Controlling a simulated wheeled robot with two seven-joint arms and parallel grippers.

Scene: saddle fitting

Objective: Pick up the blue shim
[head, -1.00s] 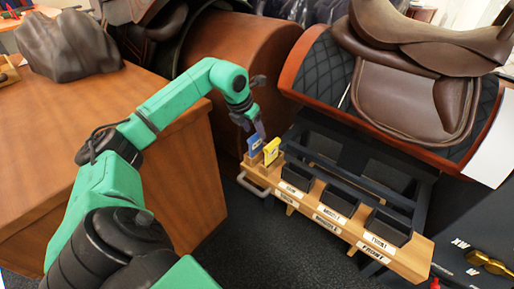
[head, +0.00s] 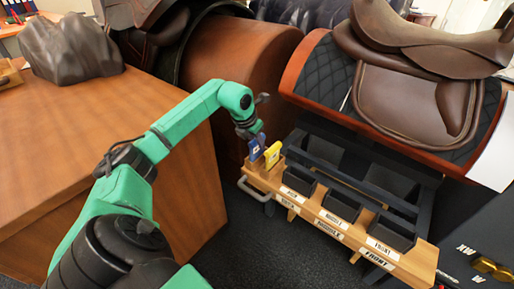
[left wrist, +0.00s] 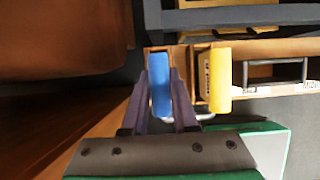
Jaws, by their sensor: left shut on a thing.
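The blue shim (head: 256,148) stands upright at the left end of the wooden rack, beside a yellow shim (head: 273,154). My left gripper (head: 254,138) reaches down to it from above. In the left wrist view the blue shim (left wrist: 159,78) lies between the two fingers of my left gripper (left wrist: 162,88), which are shut on it. The yellow shim (left wrist: 220,80) is just to the right, apart from the fingers. The lower end of the blue shim is hard to make out, so I cannot tell whether it is clear of its holder. My right gripper is not in view.
The wooden rack (head: 345,236) carries labels and several dark bins (head: 342,204). A saddle on a stand (head: 415,95) is behind it. A wooden desk (head: 60,150) with a dark lump (head: 70,60) stands at the left. Dark floor is free in front of the rack.

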